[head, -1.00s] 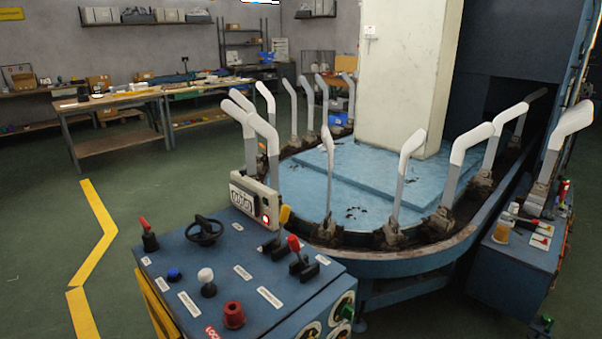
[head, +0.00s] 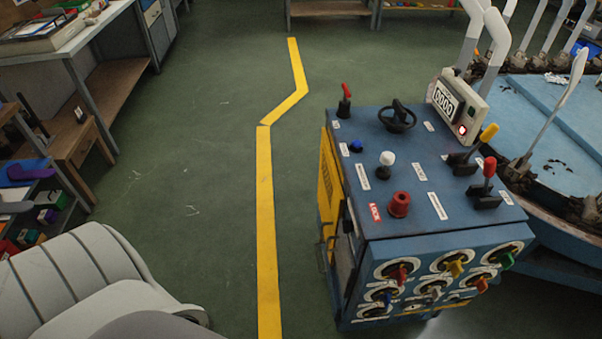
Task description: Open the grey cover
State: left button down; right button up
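No grey cover can be made out for certain. The blue control console (head: 440,228) stands right of the middle, with levers, knobs and labels on top and several round dials with coloured handles on its front. Its left side has a yellow panel (head: 327,180) and a narrow greyish panel (head: 346,245), seen at a steep angle; I cannot tell whether that one is a cover or whether it is open or shut. Neither of my grippers is in view.
A sock-boarding machine with a light blue deck (head: 545,110) and upright white forms stands at right. A yellow floor line (head: 265,220) runs left of the console, with clear green floor (head: 190,170) beyond. A workbench (head: 75,45) and shelves are at left.

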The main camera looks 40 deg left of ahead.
aim_at(345, 266)
jog(key=u, duration=0.7)
